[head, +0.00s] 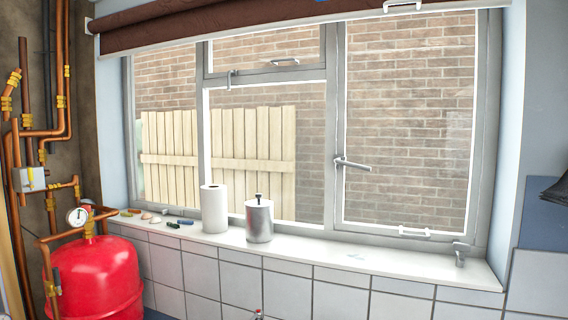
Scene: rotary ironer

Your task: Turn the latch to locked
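A grey lever handle (352,163), which looks like the latch, sits on the upright frame between the middle and right window panes. Its lever points right and slightly down, across the edge of the right pane. I cannot tell from this view whether it is locked. The right window sash (478,130) looks closed or nearly so. Neither of my grippers shows in the head view, and nothing is touching the handle.
A white sill (400,262) runs below the window, holding a paper roll (214,209), a metal canister (259,220) and several small items at left. A red tank (95,278) with copper pipes stands at left. A brown blind (200,22) hangs above.

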